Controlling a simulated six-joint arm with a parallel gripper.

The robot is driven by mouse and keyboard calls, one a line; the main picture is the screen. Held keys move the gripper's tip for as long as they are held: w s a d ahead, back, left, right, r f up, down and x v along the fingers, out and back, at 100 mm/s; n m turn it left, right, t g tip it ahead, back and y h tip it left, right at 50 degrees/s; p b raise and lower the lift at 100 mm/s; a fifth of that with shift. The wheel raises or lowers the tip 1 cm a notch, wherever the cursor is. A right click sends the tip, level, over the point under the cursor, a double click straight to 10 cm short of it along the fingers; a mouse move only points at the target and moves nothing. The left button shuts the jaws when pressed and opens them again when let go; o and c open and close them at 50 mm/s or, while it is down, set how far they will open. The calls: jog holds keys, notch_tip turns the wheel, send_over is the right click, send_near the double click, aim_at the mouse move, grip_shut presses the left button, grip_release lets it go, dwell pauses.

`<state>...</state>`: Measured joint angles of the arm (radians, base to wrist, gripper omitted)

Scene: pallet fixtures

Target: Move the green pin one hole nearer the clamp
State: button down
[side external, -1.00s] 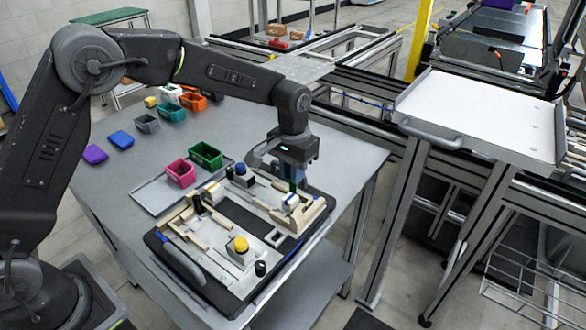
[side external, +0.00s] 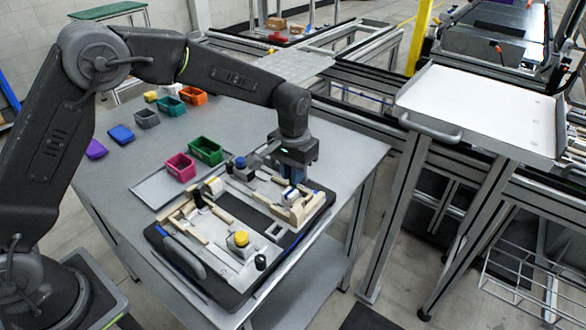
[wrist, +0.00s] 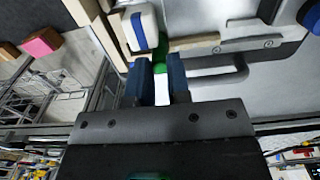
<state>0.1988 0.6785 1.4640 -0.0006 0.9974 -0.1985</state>
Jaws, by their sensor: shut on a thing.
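The green pin (wrist: 161,68) shows in the wrist view between the two blue fingers of my gripper (wrist: 162,78), which is shut on it. In the side external view my gripper (side external: 292,176) points down over the far right end of the fixture board (side external: 222,292), close to a cream block with a white-and-blue part (side external: 290,194). There the pin is hidden by the fingers. I cannot tell whether its lower end is in a hole. A dark upright lever (side external: 197,200) stands at the board's left; I cannot tell for sure which part is the clamp.
A yellow knob (side external: 240,239) and a blue knob (side external: 240,162) rise from the board. Several small bins are further back. A white shelf (side external: 480,105) stands to the right.

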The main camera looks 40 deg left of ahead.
jog(key=c, duration=1)
grip_release()
notch_tip(320, 180, up, 14)
jog(key=s+a+r+t, duration=0.1)
jog(key=s+a+r, duration=0.15)
jog(key=s, duration=0.45)
jog(key=s+a+r+t, duration=0.2)
jog(key=s+a, duration=0.1)
jog(key=s, duration=0.4)
jog(key=s+a+r+t, duration=0.1)
jog(key=s+a+r, duration=0.15)
jog(key=s, duration=0.45)
jog(key=s+a+f+t, duration=0.1)
jog(key=s+a+f, duration=0.1)
jog(key=s+f, duration=0.2)
jog(key=s, duration=0.3)
jog(key=shift+s+f+t, duration=0.25)
jog(key=shift+f+t, duration=0.05)
jog(key=shift+f, duration=0.1)
